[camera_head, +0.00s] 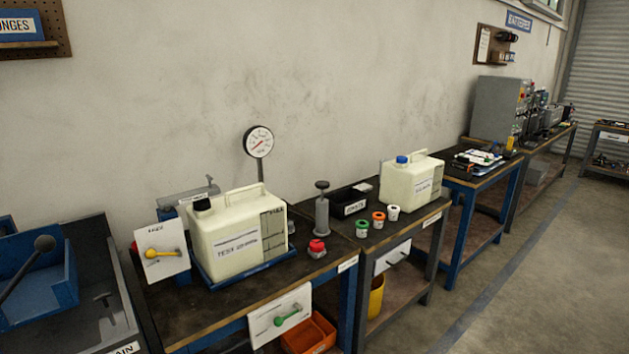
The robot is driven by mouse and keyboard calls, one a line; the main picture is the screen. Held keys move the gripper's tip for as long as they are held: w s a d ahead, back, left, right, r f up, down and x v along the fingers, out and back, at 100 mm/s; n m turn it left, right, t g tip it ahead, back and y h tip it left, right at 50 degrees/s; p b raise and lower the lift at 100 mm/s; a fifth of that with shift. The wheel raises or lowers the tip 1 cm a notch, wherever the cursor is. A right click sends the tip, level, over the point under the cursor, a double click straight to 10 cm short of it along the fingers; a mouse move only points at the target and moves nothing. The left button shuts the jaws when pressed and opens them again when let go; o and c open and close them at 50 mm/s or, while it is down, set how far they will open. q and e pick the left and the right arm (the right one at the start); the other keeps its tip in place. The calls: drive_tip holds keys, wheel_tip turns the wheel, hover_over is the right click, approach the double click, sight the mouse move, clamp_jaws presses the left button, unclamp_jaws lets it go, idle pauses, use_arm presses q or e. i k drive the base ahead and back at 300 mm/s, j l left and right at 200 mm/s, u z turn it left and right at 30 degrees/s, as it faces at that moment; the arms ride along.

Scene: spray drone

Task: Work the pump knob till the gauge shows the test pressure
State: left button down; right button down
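A pump (321,216) with a grey upright body stands on the bench right of the large cream tank. Its dark knob (321,185) sits on top, on a short stem above the body. The round white gauge (258,141) stands on a thin post behind the tank. It has a red needle that seems to slope toward the lower left; the numbers are too small to read. Neither of my grippers is in view, and nothing touches the knob.
The cream tank (235,233) stands on a blue tray left of the pump. A red-capped fitting (317,248) stands in front of the pump. A black bin (350,200), small coloured cups (378,219) and a blue-capped jug (412,181) stand to the right.

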sight(321, 185)
drive_tip(key=i+l+z, duration=0.1)
drive_tip(key=i+l, duration=0.15)
drive_tip(key=i, duration=0.45)
drive_tip(key=i+l+z, duration=0.1)
drive_tip(key=i, duration=0.55)
drive_tip(key=i+l+z, duration=0.1)
drive_tip(key=i, duration=0.6)
